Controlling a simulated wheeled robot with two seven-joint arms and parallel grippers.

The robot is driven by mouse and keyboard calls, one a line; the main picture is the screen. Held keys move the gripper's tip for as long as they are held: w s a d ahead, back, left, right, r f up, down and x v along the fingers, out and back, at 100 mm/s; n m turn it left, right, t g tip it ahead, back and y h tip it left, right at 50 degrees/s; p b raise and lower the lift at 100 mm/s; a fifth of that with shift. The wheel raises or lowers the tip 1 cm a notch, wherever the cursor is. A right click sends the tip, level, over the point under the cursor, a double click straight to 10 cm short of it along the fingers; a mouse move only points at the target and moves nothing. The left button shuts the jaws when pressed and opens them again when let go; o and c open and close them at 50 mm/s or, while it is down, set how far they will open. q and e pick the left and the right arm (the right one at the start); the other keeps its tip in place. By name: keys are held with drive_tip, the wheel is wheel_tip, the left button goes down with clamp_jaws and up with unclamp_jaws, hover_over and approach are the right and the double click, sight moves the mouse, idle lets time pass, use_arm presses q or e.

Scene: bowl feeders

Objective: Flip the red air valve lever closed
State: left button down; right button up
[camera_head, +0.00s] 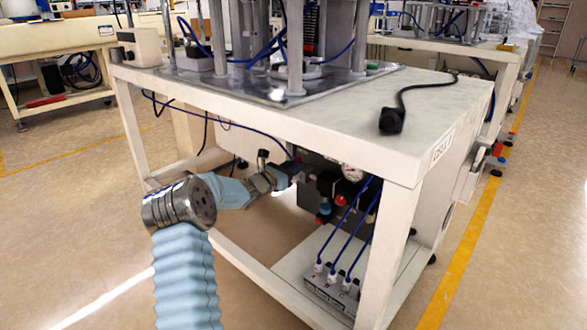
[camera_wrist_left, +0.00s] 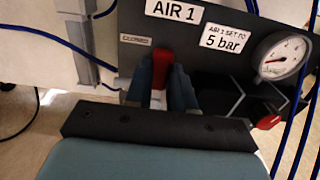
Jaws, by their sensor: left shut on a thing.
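The red air valve lever (camera_wrist_left: 162,66) stands in front of a dark panel (camera_wrist_left: 218,62) in the left wrist view, below the "AIR 1" label and just right of a "CLOSED" mark. My left gripper (camera_wrist_left: 164,92) is shut on the lever, one finger on each side, hiding its lower part. In the head view my left gripper (camera_head: 292,172) reaches under the white table (camera_head: 300,112) to the dark valve panel, where the lever is hidden. My right gripper does not show.
A pressure gauge (camera_wrist_left: 281,58) and another red part (camera_wrist_left: 267,122) sit right of the lever. Blue hoses run down to a valve block (camera_head: 331,284) on the lower shelf. The table's edge and front leg (camera_head: 388,250) surround the space.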

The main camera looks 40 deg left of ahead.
use_arm(q)
drive_tip(key=shift+f, duration=0.15)
drive_tip(key=c, duration=1)
unclamp_jaws()
drive_tip(key=shift+o, duration=0.2)
drive_tip(key=s+a, duration=0.1)
drive_tip(key=s, duration=1.2)
drive_tip(key=shift+s+p, duration=0.35)
drive_tip(key=shift+s, duration=0.05)
